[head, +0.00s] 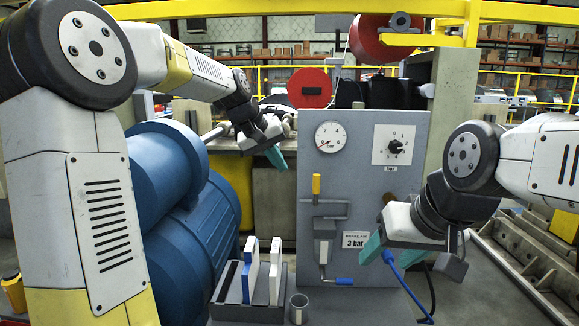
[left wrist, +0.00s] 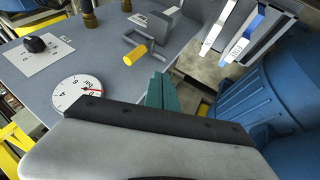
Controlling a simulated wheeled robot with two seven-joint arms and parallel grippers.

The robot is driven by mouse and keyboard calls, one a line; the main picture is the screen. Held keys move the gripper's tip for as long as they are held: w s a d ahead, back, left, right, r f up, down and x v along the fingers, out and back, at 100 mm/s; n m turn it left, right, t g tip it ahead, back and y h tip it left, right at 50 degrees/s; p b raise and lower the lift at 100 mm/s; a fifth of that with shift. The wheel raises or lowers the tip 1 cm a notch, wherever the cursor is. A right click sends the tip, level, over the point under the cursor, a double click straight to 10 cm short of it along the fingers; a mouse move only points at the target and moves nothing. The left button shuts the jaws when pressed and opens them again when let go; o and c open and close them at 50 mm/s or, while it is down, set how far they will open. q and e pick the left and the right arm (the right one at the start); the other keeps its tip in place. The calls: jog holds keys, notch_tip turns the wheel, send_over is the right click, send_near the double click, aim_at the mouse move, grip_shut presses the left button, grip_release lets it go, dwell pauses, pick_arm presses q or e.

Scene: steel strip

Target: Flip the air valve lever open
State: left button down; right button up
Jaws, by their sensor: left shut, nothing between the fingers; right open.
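A grey panel (head: 365,210) carries two levers: one with a yellow handle (head: 316,184) standing upright, and one with a blue handle (head: 343,281) lying level, pointing right. I cannot tell for certain which is the air valve lever. The yellow handle also shows in the left wrist view (left wrist: 135,55). My left gripper (head: 276,157) is shut and empty, up and left of the yellow handle and apart from it; its teal fingers show in the left wrist view (left wrist: 160,91). My right gripper (head: 375,248) is open at the panel's lower right, beside the blue hose's upper end.
A pressure gauge (head: 330,136) and a black knob (head: 395,146) are above the levers. A "3 bar" label (head: 356,240) is beside them. A blue hose (head: 408,289) runs down at the right. A rack with upright boards (head: 252,268), a grey cup (head: 299,309) and blue cylinders (head: 195,235) are left.

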aim_at(305, 179)
pick_arm(q)
jog(key=shift+w+d+f, duration=0.75)
jog(key=shift+d+f, duration=0.3)
jog(key=shift+d, duration=0.1)
jog(key=shift+w+d+f, duration=0.7)
jog(key=shift+d+f, duration=0.35)
jog(key=shift+d, duration=0.15)
jog(key=shift+w+d+f, duration=0.75)
jog(key=shift+d+f, duration=0.3)
jog(key=shift+d, duration=0.1)
